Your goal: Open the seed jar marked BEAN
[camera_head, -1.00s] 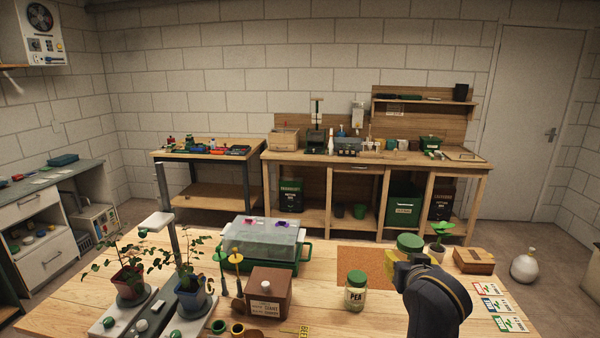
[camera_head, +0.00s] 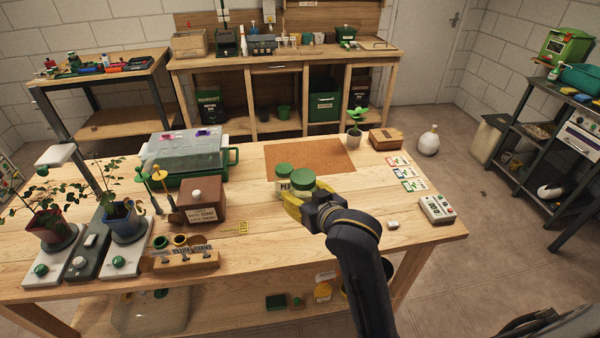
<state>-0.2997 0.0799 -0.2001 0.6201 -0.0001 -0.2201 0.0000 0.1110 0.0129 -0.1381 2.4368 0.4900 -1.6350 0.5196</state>
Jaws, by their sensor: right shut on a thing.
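My right gripper (camera_head: 304,203) has yellow fingers and is shut around a green-lidded jar (camera_head: 303,180) near the middle of the table. The fingers and wrist hide most of this jar and its label, so I cannot read it or tell whether it touches the table. The lid appears to be on. The jar marked PEA (camera_head: 284,185), also green-lidded, stands just left of it and slightly behind. I cannot tell whether the two jars touch. My left gripper is out of view.
An orange-brown mat (camera_head: 310,157) lies behind the jars. A brown wooden box (camera_head: 204,203) and potted plants stand left. A small pot (camera_head: 354,137), a wooden case (camera_head: 385,138), seed packets (camera_head: 407,172) and a white device (camera_head: 437,209) are right.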

